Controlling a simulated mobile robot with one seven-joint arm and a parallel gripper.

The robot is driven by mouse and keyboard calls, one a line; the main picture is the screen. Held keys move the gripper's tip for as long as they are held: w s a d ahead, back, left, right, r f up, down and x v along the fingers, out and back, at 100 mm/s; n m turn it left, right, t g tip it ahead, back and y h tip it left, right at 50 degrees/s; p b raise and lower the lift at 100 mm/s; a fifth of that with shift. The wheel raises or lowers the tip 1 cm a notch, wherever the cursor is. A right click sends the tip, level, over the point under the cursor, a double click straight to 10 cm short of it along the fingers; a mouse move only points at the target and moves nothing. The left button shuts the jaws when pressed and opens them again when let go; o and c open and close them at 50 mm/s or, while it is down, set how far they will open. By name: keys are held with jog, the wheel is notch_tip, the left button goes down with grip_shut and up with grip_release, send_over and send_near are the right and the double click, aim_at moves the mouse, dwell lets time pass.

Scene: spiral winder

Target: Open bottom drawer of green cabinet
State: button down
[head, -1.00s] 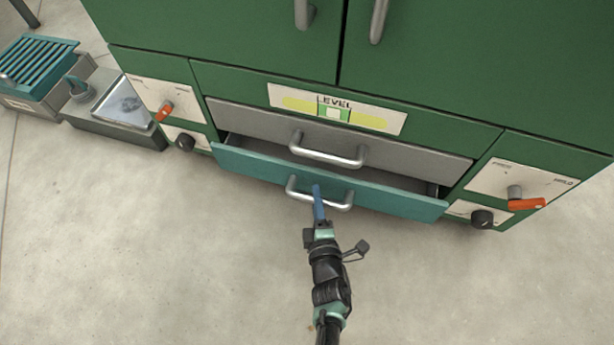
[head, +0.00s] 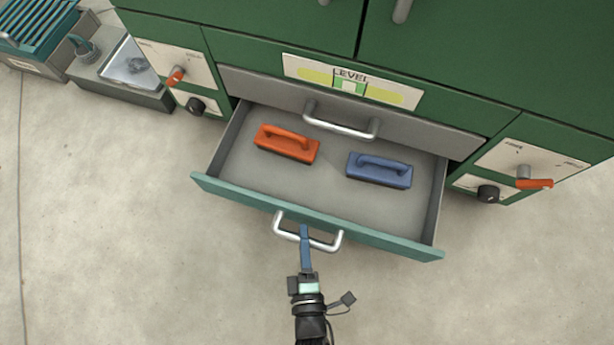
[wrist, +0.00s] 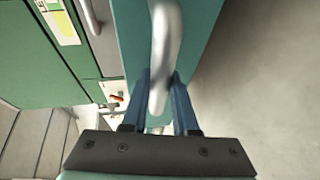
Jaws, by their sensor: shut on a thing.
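The green cabinet (head: 460,70) fills the top of the head view. Its bottom drawer, with a teal front (head: 380,240), is pulled well out, and its grey floor shows. The drawer's silver bar handle (head: 325,246) faces me. My gripper (head: 304,232) is shut on this handle. In the wrist view the blue fingers (wrist: 168,105) stand on either side of the handle (wrist: 165,45). An orange block with a grip (head: 287,143) lies in the drawer on the left, and a blue one (head: 380,170) on the right.
A grey upper drawer (head: 425,125) with its own handle (head: 340,128) is shut above. Orange-levered panels flank the drawers, at left (head: 170,68) and right (head: 515,160). A grey tray (head: 125,75) stands at the left. The floor in front is clear.

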dwell(0.3)
jog(key=c, duration=0.7)
grip_release()
jog(key=shift+s, duration=0.1)
jog(key=s+p, duration=0.1)
jog(key=s, duration=0.3)
jog(key=s+r+p, duration=0.1)
jog(key=s+p, duration=0.1)
jog(key=s, duration=0.2)
jog(key=s+d+r+p, duration=0.1)
jog(key=s, duration=0.3)
jog(key=shift+s+r, duration=0.15)
jog(key=shift+s, duration=0.15)
